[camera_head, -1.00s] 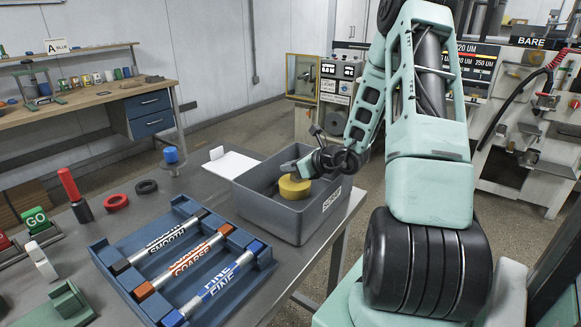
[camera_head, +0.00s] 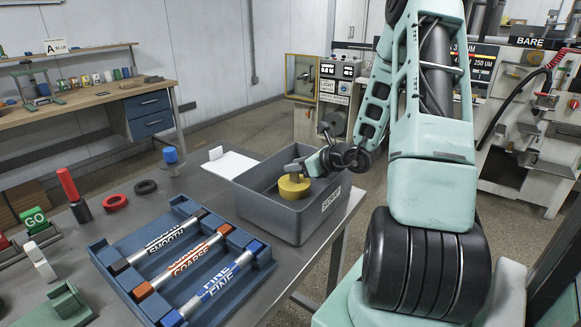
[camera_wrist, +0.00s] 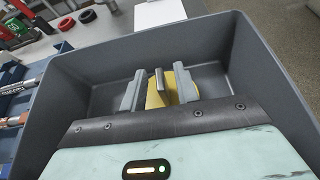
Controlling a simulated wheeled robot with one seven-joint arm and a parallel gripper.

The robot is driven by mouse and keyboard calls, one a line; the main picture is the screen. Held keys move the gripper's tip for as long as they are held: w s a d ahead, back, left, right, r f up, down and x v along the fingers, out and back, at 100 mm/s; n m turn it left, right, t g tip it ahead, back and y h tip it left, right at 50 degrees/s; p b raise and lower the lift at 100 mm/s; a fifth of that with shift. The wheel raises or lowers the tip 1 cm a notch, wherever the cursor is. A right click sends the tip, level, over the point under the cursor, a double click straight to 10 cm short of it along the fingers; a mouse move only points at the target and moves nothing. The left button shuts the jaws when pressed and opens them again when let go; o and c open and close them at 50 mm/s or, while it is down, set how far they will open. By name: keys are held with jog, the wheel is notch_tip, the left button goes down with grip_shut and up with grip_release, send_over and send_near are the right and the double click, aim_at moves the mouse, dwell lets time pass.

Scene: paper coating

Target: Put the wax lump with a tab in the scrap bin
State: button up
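The yellow wax lump (camera_head: 293,189) is inside the grey scrap bin (camera_head: 272,214), towards its far part. The lump is a low round piece with an upright grey tab on top. In the wrist view, the lump (camera_wrist: 154,97) lies behind and between my fingers, with its tab in the gap. My gripper (camera_wrist: 160,92) is open, with a finger on each side of the tab and space between. In the head view, my gripper (camera_head: 304,166) reaches into the bin over the lump. The lump's underside is hidden.
The bin's walls (camera_wrist: 262,75) surround my gripper. A blue rack (camera_head: 130,280) with labelled rods stands left of the bin on the grey table. A white sheet (camera_head: 232,165) lies behind the bin. Red and black rings (camera_head: 116,202) lie further left.

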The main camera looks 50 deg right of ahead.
jog(key=a+v, duration=0.1)
jog(key=v, duration=0.8)
jog(key=a+r+n+g+y, duration=0.1)
jog(key=a+n+g+y, duration=0.8)
jog(key=a+n, duration=1.45)
jog(key=s+a+n+g+h, duration=0.2)
jog(key=s+a+n+h, duration=0.2)
jog(key=s+a+n, duration=0.3)
jog(key=s+a+r+n+g+h, duration=0.1)
jog(key=s+a+n+h, duration=0.4)
jog(key=a+n, duration=0.7)
jog(key=s+a, duration=0.1)
jog(key=s, duration=0.1)
jog(key=shift+s+a+r+g, duration=0.25)
jog(key=shift+a+g, duration=0.15)
jog(key=shift+r, duration=0.1)
